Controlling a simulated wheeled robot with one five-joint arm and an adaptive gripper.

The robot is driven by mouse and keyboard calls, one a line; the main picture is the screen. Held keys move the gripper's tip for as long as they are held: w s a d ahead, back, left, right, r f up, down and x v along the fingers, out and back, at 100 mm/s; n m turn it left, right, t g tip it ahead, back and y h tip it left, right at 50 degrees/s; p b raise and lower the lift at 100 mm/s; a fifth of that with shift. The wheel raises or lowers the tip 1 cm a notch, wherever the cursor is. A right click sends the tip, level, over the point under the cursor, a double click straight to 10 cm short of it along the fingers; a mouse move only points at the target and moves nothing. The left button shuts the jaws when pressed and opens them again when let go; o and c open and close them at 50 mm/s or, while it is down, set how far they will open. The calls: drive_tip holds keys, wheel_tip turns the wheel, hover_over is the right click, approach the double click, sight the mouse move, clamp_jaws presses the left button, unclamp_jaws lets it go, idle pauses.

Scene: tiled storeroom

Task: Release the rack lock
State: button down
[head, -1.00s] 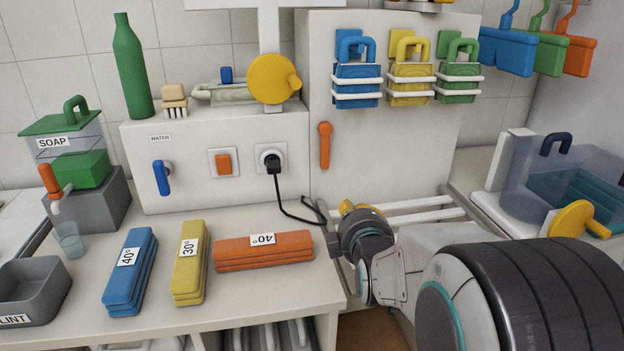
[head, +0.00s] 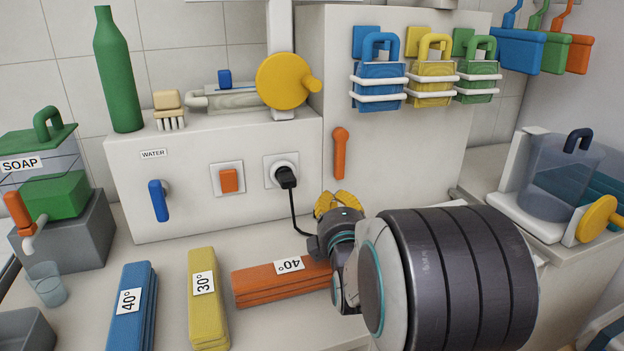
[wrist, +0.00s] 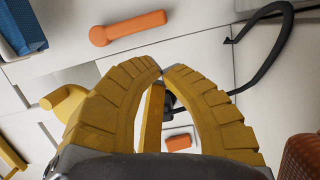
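An orange lever (head: 340,152) hangs upright, knob at the top, on the front of the tall white cabinet (head: 420,150). I take it for the rack lock, though no label shows. It also appears in the wrist view (wrist: 127,28), above and left of the fingertips. My gripper (head: 335,202) has yellow ribbed fingers and is below the lever, apart from it. In the wrist view the fingertips (wrist: 162,71) come together with almost no gap, and nothing is held between them. My arm hides part of the cabinet's lower front.
A black plug (head: 286,177) with a hanging cord sits just left of my gripper. An orange switch (head: 229,180) and a blue lever (head: 159,200) are farther left. Orange bars (head: 265,285) lie on the counter below.

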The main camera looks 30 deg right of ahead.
sight(325, 170)
drive_tip(key=shift+p+x, duration=0.7)
drive_tip(key=shift+x, duration=4.25)
drive_tip(key=shift+w+a, duration=0.1)
